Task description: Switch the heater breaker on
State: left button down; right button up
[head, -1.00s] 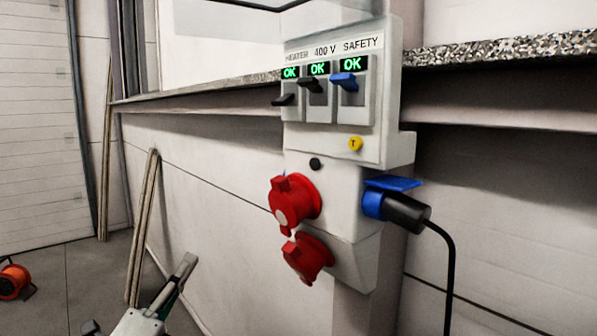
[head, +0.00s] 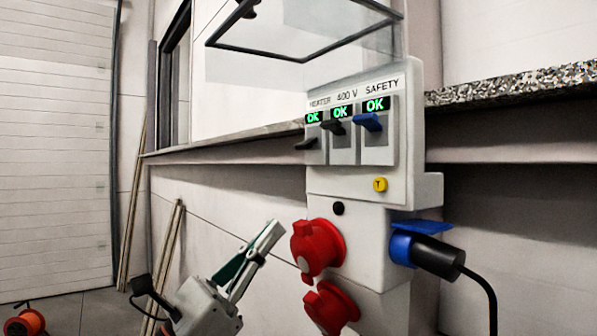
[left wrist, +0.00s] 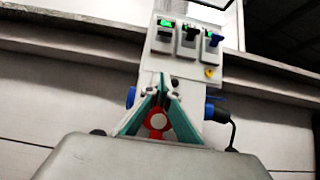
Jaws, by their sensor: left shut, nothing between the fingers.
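The heater breaker (head: 315,152) is the leftmost of three on the grey panel. Its black lever (head: 306,144) points out and sits lower than the other levers. A green OK display is lit above each breaker. The heater breaker also shows in the left wrist view (left wrist: 161,46). The 400 V breaker (head: 343,150) has a black lever and the safety breaker (head: 379,146) a blue one. My left gripper (head: 272,230) is shut and empty, below and left of the breakers, apart from the panel. Its fingertips also show in the left wrist view (left wrist: 160,77). My right gripper is not in view.
A clear cover (head: 300,50) stands raised above the breakers. Red sockets (head: 318,248) and a blue socket with a black plug (head: 435,255) jut out below. A ledge (head: 230,143) runs along the wall. An orange cable reel (head: 25,323) lies on the floor.

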aim_at(308, 143)
pick_arm(q)
jog(key=p+x, duration=0.2)
jog(key=x, duration=0.8)
jog(key=shift+r, duration=0.15)
jog(key=r+p, duration=0.1)
jog(key=s+a+r, duration=0.1)
jog(key=r, duration=0.1)
jog(key=shift+a+p, duration=0.15)
jog(key=shift+p, duration=0.2)
jog(key=shift+a+r, duration=0.1)
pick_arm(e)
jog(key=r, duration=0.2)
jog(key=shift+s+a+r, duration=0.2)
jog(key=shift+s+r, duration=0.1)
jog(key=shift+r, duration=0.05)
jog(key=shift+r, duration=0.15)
